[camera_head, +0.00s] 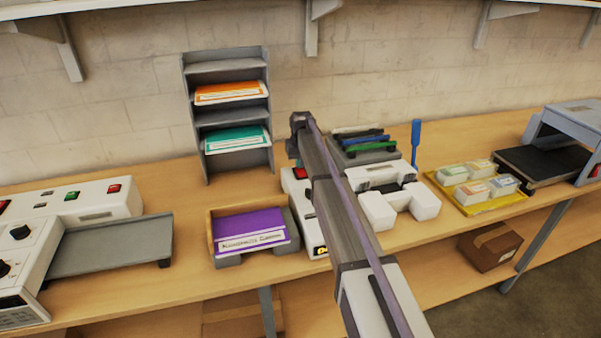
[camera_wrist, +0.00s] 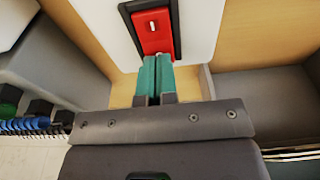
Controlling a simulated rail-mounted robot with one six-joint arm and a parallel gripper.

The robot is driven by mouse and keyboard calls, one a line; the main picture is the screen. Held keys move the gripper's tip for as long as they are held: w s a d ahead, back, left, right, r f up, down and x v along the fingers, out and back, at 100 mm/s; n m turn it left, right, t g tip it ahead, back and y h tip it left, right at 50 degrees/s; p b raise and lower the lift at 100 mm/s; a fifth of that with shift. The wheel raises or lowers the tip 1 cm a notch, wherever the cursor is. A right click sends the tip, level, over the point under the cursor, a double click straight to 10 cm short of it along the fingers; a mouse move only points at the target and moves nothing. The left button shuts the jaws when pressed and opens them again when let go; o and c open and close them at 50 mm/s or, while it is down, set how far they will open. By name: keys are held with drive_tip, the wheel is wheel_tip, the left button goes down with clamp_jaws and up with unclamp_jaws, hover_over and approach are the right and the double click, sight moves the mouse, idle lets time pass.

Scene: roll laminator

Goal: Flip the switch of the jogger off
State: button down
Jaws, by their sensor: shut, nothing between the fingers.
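The jogger (camera_head: 303,190) is a white unit behind my arm in the head view, partly hidden by it. Its red switch (camera_head: 300,173) shows at the back of the unit. In the wrist view the red switch (camera_wrist: 152,35) sits in a black frame on the white housing (camera_wrist: 105,20), with a small white mark on it. My gripper (camera_wrist: 156,62) is shut and empty, its two teal fingers side by side. The fingertips overlap the near edge of the switch in the picture; I cannot tell if they touch it. The head view does not clearly show the fingers.
A tray with a purple stack (camera_head: 250,232) stands left of the jogger. A grey shelf (camera_head: 228,118) with orange and teal stacks is behind. A white punch or binder (camera_head: 400,200) is close on the right. A yellow tray (camera_head: 470,207) lies farther right.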

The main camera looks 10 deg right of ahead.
drive_tip(key=shift+f+b, duration=0.3)
drive_tip(key=shift+f, duration=0.05)
wheel_tip(320, 180, up, 7)
drive_tip(key=p, duration=0.7)
drive_tip(key=shift+r, duration=0.2)
drive_tip(key=shift+f, duration=0.1)
